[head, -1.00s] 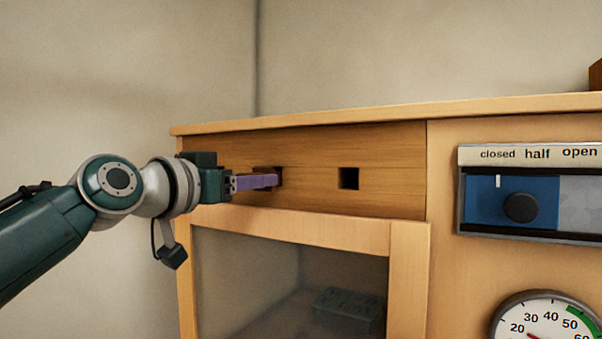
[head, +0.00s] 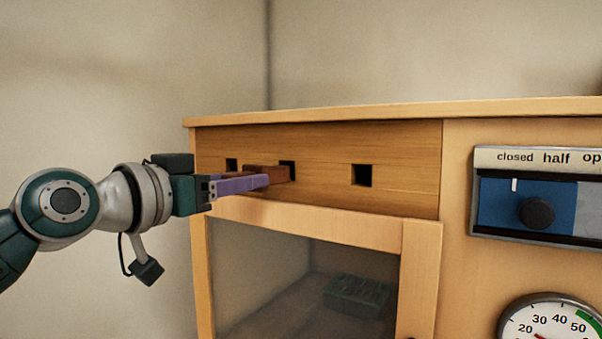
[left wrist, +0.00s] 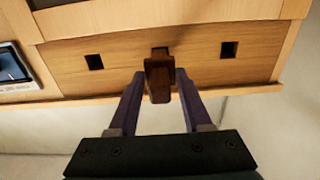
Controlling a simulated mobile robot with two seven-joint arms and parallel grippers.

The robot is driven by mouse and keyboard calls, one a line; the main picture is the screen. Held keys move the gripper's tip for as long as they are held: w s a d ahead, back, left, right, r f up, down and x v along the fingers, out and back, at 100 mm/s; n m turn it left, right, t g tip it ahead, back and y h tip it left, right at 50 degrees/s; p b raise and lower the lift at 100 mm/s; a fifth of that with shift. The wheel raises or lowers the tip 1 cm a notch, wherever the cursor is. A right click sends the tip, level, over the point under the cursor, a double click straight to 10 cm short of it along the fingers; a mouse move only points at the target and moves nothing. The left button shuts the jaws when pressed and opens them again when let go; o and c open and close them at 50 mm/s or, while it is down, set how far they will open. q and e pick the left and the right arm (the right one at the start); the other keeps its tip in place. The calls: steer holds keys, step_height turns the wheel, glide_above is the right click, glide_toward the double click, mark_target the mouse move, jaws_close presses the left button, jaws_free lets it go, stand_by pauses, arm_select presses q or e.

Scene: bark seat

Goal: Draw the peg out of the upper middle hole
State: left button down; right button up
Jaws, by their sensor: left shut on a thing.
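The brown wooden peg (head: 279,174) is at the middle hole (head: 289,165) of the wooden panel's row of three. A good length of it stands out from the panel. It also shows in the left wrist view (left wrist: 158,80), between the fingers. Whether its far end is still inside the hole I cannot tell. My left gripper (head: 262,181), with purple fingers, is shut on the peg and comes at it from the left. My right gripper is not in view.
An empty square hole (head: 232,164) lies left of the peg and another (head: 362,175) right of it. Below is a glass-fronted compartment (head: 300,275). A knob panel (head: 535,212) and a dial (head: 553,322) are at the right. The space before the panel is open.

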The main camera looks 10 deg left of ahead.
arm_select(q)
steer(key=p+v, duration=0.1)
steer(key=v, duration=0.2)
stand_by(0.4)
